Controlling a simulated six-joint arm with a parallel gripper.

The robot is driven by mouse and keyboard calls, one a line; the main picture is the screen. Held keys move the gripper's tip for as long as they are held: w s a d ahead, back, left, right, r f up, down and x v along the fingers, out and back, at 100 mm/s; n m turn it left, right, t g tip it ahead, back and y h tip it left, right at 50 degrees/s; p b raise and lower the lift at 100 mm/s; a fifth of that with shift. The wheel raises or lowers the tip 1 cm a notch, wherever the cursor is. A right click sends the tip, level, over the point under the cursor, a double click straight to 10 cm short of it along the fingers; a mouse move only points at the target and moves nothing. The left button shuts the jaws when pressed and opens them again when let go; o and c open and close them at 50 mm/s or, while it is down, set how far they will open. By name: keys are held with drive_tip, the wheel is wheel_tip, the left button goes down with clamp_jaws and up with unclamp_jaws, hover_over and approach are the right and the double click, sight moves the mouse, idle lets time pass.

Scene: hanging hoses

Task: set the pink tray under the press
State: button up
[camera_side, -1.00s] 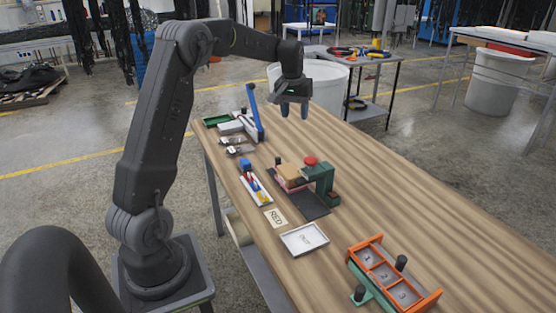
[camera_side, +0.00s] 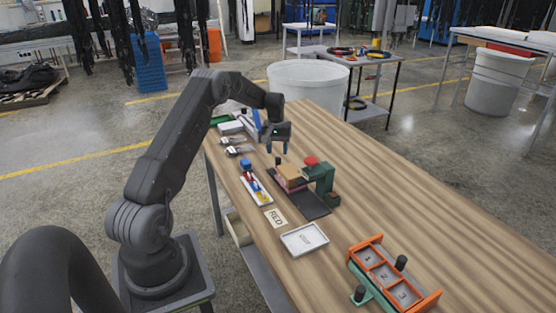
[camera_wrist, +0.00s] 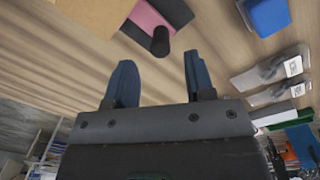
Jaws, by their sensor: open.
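The pink tray (camera_wrist: 150,18) shows in the wrist view as a pink edge beside a tan block (camera_wrist: 88,12) and a black knob (camera_wrist: 159,40). In the side view the tan block (camera_side: 290,175) sits by the green press (camera_side: 322,180) with its red top, on a dark mat (camera_side: 312,205); only a sliver of the pink tray (camera_side: 282,184) shows under the block. The black knob (camera_side: 278,161) stands at its far end. My gripper (camera_side: 278,147) is open and empty, above the table just beyond the knob. In the wrist view its blue fingers (camera_wrist: 160,82) are apart.
A white tray with coloured pieces (camera_side: 256,187) lies left of the press. An orange rack (camera_side: 385,278) stands front right. The table's right side is clear.

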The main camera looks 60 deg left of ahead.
sight(278, 158)
drive_tip(key=shift+w+d+f, duration=0.1)
drive_tip(key=shift+f, duration=2.25)
clamp_jaws()
